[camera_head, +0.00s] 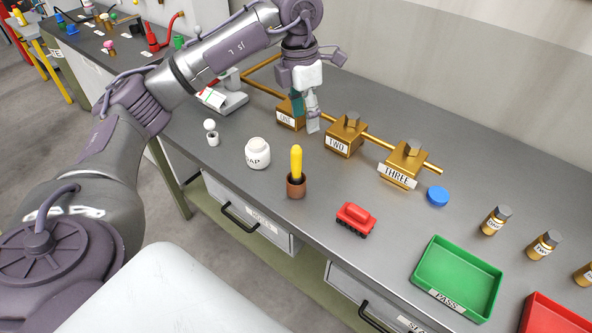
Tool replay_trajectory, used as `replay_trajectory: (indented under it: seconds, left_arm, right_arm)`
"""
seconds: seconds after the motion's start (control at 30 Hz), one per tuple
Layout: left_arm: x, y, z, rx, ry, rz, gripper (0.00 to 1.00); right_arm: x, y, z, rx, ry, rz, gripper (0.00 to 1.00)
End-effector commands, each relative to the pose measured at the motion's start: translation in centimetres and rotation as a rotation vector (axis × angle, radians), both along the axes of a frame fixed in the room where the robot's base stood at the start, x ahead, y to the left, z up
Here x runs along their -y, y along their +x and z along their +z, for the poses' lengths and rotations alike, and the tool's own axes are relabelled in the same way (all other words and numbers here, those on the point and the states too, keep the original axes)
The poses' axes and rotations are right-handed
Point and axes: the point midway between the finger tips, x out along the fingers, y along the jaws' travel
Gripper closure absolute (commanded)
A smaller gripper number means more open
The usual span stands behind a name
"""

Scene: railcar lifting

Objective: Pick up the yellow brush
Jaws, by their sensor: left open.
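The yellow brush (296,163) stands upright in a small brown holder (296,188) near the front edge of the grey workbench. Only its yellow part shows; its lower end is hidden in the holder. My left gripper (311,124) points down above the back of the bench, behind the brush in the picture and apart from it. It is open, and nothing shows between its fingers. It partly covers the gold block marked ONE. My right gripper is not in view.
Gold blocks TWO (344,139) and THREE (404,162) sit on a gold pipe behind. A green tray (457,280) and blue lid (437,196) are further right.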

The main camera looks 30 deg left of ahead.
Motion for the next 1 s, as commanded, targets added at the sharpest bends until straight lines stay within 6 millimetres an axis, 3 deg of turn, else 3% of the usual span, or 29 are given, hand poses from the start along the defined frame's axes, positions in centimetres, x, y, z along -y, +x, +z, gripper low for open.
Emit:
replay_trajectory:
  seconds: [0.07, 0.17, 0.5, 0.77, 1.0]
  left_arm:
    - [-1.9, -0.2, 0.8, -0.014, 0.059, 0.031, 0.44]
    - [-2.8, -0.4, 0.5, -0.028, 0.089, 0.046, 0.44]
    - [-2.7, -0.5, -5.6, -0.03, 0.088, 0.045, 0.44]
    - [-2.6, -0.4, -7.7, -0.028, 0.087, 0.043, 0.44]
    - [-2.5, 0.1, -11.0, -0.029, 0.086, 0.043, 0.44]
  right_arm:
    - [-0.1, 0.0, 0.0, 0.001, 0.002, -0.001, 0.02]
    - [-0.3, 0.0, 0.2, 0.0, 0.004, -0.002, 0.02]
    - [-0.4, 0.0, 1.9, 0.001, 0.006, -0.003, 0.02]
    - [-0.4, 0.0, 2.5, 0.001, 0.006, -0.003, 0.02]
    - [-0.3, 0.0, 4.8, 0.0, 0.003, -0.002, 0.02]
